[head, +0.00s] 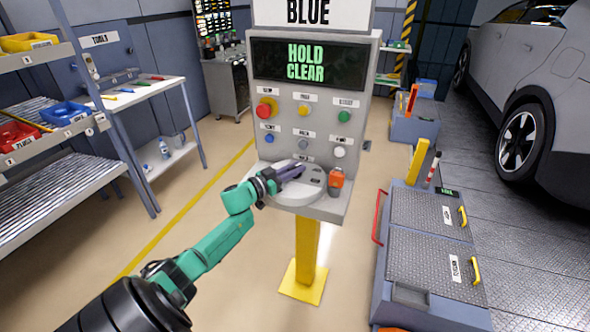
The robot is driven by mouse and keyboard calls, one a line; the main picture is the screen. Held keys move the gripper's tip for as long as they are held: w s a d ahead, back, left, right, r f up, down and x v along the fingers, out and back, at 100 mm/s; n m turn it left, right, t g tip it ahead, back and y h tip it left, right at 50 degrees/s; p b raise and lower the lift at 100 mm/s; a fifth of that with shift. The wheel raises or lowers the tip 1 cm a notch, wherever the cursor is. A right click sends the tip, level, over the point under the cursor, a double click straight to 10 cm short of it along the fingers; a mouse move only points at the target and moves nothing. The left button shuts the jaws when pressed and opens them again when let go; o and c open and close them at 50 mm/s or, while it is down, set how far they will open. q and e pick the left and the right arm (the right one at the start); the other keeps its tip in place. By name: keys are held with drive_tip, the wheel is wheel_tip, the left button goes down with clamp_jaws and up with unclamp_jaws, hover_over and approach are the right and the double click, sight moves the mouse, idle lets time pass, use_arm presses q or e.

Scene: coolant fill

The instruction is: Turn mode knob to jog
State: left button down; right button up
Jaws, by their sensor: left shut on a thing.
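A grey control console (361,120) on a yellow post stands in front of me, with a screen (306,64) reading "HOLD CLEAR" in green. On its sloping lower ledge is a light round dial plate (290,194) with small dark marks at its right. My left gripper (290,172) reaches over this plate from the left and is shut on the mode knob, a dark bar-like shape at the plate's middle. The gripper hides much of the knob, so its pointing direction is hard to read. My right gripper is not in view.
Above the ledge are a red button (266,109) and several coloured buttons. An orange item (336,180) stands at the ledge's right. A grey cabinet (430,250) with yellow handles is at right, near a car (530,80). A shelf rack (60,150) is at left.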

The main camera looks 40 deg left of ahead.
use_arm(q)
drive_tip(key=c, duration=0.8)
unclamp_jaws()
drive_tip(key=s+a, duration=0.1)
drive_tip(key=s, duration=0.8)
drive_tip(key=s+a, duration=0.1)
drive_tip(key=s, duration=0.4)
drive_tip(key=shift+s+a, duration=0.15)
drive_tip(key=shift+a, duration=0.2)
